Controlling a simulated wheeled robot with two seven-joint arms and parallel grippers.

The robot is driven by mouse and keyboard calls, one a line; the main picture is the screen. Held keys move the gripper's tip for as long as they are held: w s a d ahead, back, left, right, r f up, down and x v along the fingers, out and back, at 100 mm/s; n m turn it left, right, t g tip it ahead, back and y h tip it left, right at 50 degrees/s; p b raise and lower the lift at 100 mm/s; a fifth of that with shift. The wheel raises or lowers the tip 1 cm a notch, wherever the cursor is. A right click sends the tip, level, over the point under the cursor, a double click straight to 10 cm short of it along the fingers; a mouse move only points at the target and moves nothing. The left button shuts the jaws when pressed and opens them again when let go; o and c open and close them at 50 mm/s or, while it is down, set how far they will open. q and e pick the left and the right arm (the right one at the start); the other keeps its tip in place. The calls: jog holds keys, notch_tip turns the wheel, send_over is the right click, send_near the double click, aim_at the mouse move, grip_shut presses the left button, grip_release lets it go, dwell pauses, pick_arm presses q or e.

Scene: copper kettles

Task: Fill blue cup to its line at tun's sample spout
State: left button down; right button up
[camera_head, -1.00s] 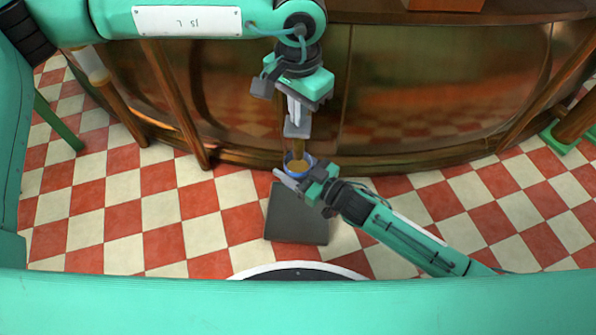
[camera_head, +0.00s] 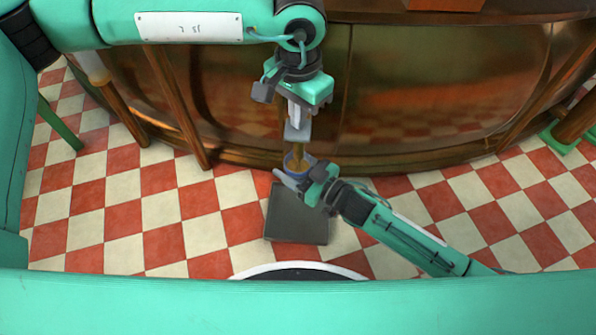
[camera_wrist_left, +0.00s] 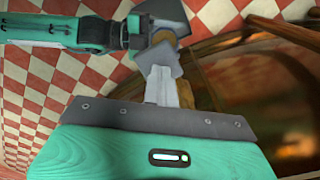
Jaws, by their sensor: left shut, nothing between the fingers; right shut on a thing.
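The blue cup (camera_head: 289,162) is in front of the copper tun (camera_head: 420,95), above a dark square plate (camera_head: 296,222). My right gripper (camera_head: 294,181) is shut on it. A brown-gold column (camera_head: 300,149) hangs from just below my left gripper (camera_head: 297,130) into the cup's mouth. I cannot tell how much of it is spout and how much is liquid. My left gripper is shut and empty, right above the column, hiding the spout's upper part. In the left wrist view its closed fingers (camera_wrist_left: 160,85) point toward the cup area. The cup's line and exact level cannot be made out.
The tun's curved wooden lower rim (camera_head: 400,163) runs behind the cup. Slanted wooden legs (camera_head: 178,105) stand at the left. The red and white checkered floor (camera_head: 130,215) is open on both sides of the dark plate.

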pick_arm(q)
jog(key=shift+r, duration=0.5)
notch_tip(320, 180, up, 9)
dwell(0.5)
